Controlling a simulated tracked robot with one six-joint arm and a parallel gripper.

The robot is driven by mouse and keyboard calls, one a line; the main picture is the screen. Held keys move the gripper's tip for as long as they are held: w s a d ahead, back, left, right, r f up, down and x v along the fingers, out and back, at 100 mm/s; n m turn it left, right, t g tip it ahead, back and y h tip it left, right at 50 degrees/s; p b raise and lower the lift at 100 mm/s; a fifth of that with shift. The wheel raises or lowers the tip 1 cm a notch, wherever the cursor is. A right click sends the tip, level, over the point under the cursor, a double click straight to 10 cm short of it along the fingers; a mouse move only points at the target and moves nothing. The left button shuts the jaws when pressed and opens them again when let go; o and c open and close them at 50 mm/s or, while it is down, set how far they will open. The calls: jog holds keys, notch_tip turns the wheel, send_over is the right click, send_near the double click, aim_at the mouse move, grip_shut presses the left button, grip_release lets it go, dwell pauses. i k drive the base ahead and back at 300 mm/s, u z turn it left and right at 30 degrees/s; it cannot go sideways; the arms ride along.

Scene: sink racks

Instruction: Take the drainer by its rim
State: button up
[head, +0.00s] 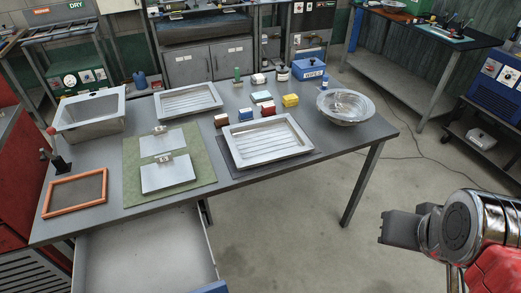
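A round, shiny metal bowl (345,107) with a wide rim sits at the right end of the grey table. It looks like the drainer, but I cannot make out holes in it. Its rim is clear all round, and something pale or reflective shows inside. My gripper (388,228) is at the lower right, in front of the table's right end and well apart from the bowl. It shows as a dark block side-on, and I cannot see whether its fingers are apart. Nothing shows held in it.
Two ribbed metal trays (268,140) (188,99) lie on the table (225,183). Small coloured blocks and a blue wipes box (308,69) stand left of the bowl. A deep metal basin (90,112) is at far left. An open drawer (148,262) juts out in front.

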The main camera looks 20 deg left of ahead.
aim_at(256, 142)
jog(key=u, duration=0.85)
jog(key=i, duration=1)
jog(key=k, duration=0.55)
jog(key=u, duration=0.45)
